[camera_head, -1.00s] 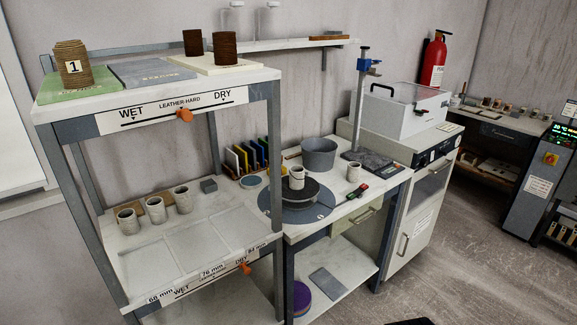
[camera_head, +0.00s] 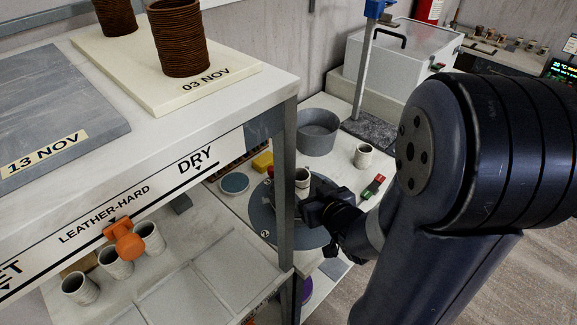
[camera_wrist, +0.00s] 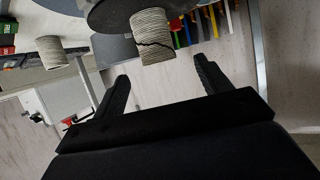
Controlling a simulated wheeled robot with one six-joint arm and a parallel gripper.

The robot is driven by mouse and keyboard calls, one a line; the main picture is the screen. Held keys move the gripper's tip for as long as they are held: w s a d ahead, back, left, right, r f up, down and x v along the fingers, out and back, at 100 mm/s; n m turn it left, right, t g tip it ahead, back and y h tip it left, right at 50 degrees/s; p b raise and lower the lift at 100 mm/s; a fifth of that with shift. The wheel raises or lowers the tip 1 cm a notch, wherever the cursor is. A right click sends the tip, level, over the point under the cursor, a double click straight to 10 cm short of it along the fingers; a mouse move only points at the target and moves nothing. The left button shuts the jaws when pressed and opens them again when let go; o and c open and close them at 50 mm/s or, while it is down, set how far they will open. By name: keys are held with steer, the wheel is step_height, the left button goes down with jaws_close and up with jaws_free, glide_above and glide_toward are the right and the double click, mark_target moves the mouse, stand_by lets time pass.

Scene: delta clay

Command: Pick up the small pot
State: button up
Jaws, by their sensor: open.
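A small pale ribbed pot (camera_head: 302,182) stands on the turntable (camera_head: 262,215) of the bench, partly hidden by my gripper in the head view. In the wrist view this pot (camera_wrist: 151,32) shows a dark crack in its side, and the picture is turned over. My gripper (camera_wrist: 163,80) is open, its two fingers apart and pointing toward the pot, with nothing between them. The pot lies just beyond the fingertips. A second small pale pot (camera_head: 363,155) stands on the bench right of the grey basin; it also shows in the wrist view (camera_wrist: 52,52).
A grey basin (camera_head: 318,132) stands behind the turntable. The shelf rack's grey post (camera_head: 285,165) rises close left of my gripper. Several pale cups, one of them here (camera_head: 80,288), stand on the lower shelf. A red and green object (camera_head: 373,187) lies on the bench.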

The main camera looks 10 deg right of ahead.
mark_target(297, 176)
steer(key=shift+x, duration=2.75)
steer(key=shift+d+p+x, duration=0.2)
steer(key=shift+p+x, duration=0.45)
steer(key=shift+x, duration=1.9)
steer(key=shift+f, duration=0.1)
steer(key=shift+c, duration=0.3)
steer(key=c, duration=1)
